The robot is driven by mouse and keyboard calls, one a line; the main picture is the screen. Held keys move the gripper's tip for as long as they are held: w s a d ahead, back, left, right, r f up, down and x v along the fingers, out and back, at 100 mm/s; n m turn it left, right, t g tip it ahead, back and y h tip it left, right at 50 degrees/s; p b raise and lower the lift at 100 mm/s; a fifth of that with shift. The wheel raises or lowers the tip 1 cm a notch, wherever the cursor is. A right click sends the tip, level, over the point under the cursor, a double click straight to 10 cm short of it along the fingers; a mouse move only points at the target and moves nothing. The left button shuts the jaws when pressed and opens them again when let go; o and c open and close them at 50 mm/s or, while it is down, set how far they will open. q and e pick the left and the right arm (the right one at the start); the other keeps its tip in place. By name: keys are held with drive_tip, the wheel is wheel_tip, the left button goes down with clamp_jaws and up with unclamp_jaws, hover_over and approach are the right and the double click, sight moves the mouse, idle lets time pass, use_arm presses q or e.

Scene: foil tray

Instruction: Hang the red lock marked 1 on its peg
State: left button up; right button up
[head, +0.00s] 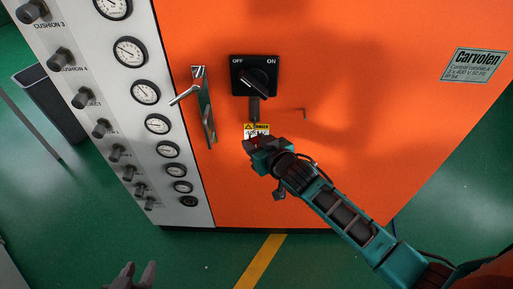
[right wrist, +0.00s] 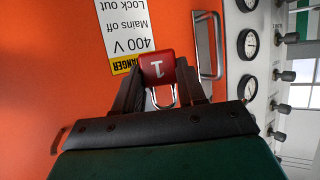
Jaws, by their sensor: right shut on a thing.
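The red lock marked 1 (right wrist: 156,68) is held between the fingers of my right gripper (right wrist: 160,92). In the right wrist view its number is upside down and its metal shackle (right wrist: 163,98) points toward the palm. In the head view my right gripper (head: 256,146) is just below the yellow and white danger tag (head: 257,130) and mostly hides the lock. A thin bent peg (head: 304,113) sticks out of the orange panel, up and right of the gripper; it also shows at the left of the right wrist view (right wrist: 57,140). My left gripper (head: 136,277) is open and empty at the bottom left.
The black OFF/ON switch (head: 254,76) is above the tag. A metal door handle (head: 205,108) stands out to its left. A white strip with gauges (head: 145,92) and knobs is further left.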

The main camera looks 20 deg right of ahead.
drive_tip(key=shift+w+d+f+b, duration=0.1)
drive_tip(key=shift+w+d+b, duration=0.1)
drive_tip(key=shift+w+b, duration=0.3)
drive_tip(key=shift+w+d+f+b, duration=0.1)
drive_tip(key=shift+w+d+b, duration=0.15)
drive_tip(key=shift+w, duration=0.4)
drive_tip(key=shift+w+d+f+b, duration=0.1)
drive_tip(key=shift+w+d+b, duration=0.05)
drive_tip(key=shift+w+b, duration=0.4)
drive_tip(key=shift+w+d, duration=0.15)
drive_tip(key=shift+w, duration=0.25)
drive_tip(key=shift+d+r, duration=0.1)
drive_tip(key=shift+w, duration=0.1)
drive_tip(key=shift+w+d, duration=0.1)
drive_tip(key=shift+d, duration=0.05)
drive_tip(key=o, duration=1.1)
drive_tip(key=shift+o, duration=0.3)
drive_tip(key=shift+s+p, duration=0.3)
drive_tip(key=shift+s, duration=0.05)
drive_tip(key=a+p+v, duration=0.1)
drive_tip(key=p+v, duration=0.1)
drive_tip(key=v, duration=1.1)
drive_tip(key=s+a+f+g, duration=0.1)
drive_tip(key=s+f+g, duration=0.1)
drive_tip(key=s+f, duration=1)
drive_tip(key=shift+s+f+h, duration=0.3)
drive_tip(key=shift+s, duration=0.1)
